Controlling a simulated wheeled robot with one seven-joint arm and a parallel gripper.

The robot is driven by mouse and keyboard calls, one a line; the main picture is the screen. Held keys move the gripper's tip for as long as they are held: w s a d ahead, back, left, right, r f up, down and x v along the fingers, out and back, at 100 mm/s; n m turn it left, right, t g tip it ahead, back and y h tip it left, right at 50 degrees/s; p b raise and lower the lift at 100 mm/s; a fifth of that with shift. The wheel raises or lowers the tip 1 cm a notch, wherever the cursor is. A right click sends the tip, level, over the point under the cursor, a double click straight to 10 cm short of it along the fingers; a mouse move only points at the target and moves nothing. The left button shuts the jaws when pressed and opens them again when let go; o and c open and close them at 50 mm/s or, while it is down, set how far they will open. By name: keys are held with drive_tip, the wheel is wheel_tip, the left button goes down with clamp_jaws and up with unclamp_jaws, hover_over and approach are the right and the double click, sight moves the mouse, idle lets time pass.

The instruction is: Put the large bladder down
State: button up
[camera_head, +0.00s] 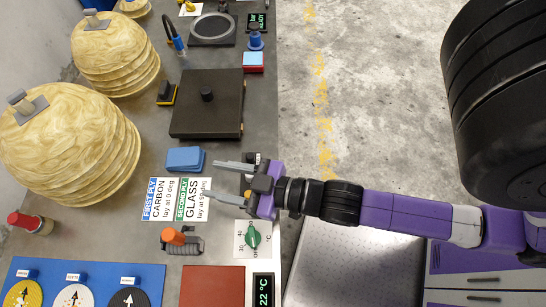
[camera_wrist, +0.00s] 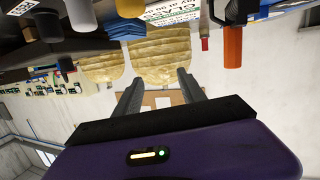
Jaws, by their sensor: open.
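The large bladder (camera_head: 75,150), a tan, ribbed dome with a grey handle on top, stands upright at the left of the grey bench. It also shows, upside down, in the wrist view (camera_wrist: 165,58). My gripper (camera_head: 211,178) is open and empty, its fingers pointing left towards the bladder over the ply cards. A clear gap lies between the fingertips and the bladder. In the wrist view my two fingers (camera_wrist: 160,80) are spread with nothing between them.
A smaller tan bladder (camera_head: 115,55) stands behind the large one. A blue block (camera_head: 184,159), a dark square plate (camera_head: 207,104), an orange-handled tool (camera_head: 176,236) and a red-capped bottle (camera_head: 30,222) are nearby. A blue board (camera_head: 60,270) lies in front. Floor is open right of the bench.

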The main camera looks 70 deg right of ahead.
drive_tip(key=s+r+m+g, duration=0.1)
drive_tip(key=s+r, duration=0.3)
drive_tip(key=s, duration=0.9)
drive_tip(key=shift+s+a+r+h, duration=0.2)
drive_tip(key=shift+s+h, duration=0.1)
drive_tip(key=shift+h, duration=0.1)
